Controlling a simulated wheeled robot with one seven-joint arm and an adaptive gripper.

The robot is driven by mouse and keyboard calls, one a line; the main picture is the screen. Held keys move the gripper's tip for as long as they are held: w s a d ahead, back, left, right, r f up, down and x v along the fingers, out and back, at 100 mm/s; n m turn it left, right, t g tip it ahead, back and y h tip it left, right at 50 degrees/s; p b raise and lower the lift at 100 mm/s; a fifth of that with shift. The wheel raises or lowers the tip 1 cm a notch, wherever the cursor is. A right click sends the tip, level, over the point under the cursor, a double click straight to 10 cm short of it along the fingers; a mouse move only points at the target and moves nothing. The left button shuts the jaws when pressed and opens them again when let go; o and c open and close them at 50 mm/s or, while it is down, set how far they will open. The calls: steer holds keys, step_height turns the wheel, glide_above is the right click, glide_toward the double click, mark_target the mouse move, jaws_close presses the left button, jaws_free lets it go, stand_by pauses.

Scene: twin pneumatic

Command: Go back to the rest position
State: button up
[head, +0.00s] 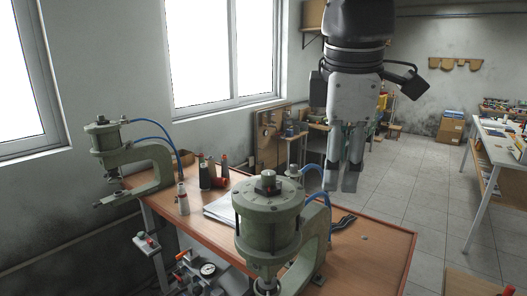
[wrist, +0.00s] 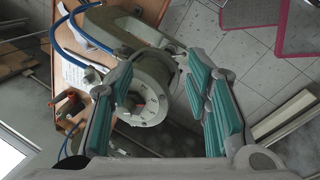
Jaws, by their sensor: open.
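My gripper (head: 343,186) hangs pointing down in the upper right middle of the head view, above and behind the near pneumatic press. In the wrist view its teal-padded fingers (wrist: 165,105) stand apart with nothing between them in their grip. The near green press (head: 268,222) stands at the front of the wooden bench (head: 385,250). The top of a press cylinder (wrist: 148,98) shows in the wrist view, below and partly behind the left finger. The second green press (head: 150,165) stands at the bench's left end. My gripper touches neither press in the head view.
Blue hoses (head: 152,124) loop from the presses. A white table (head: 500,150) stands at the right. Tiled floor (head: 425,185) is clear between bench and table.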

steer(key=s+d+f+m+t, duration=0.2)
steer(key=s+d+f+m, duration=0.6)
steer(key=s+f+m, duration=0.3)
steer(key=f+m, duration=0.1)
steer(key=m, duration=0.3)
steer(key=shift+f+m+t+y+b, duration=0.25)
steer(key=shift+m+t+y+b, duration=0.05)
steer(key=shift+y, duration=0.1)
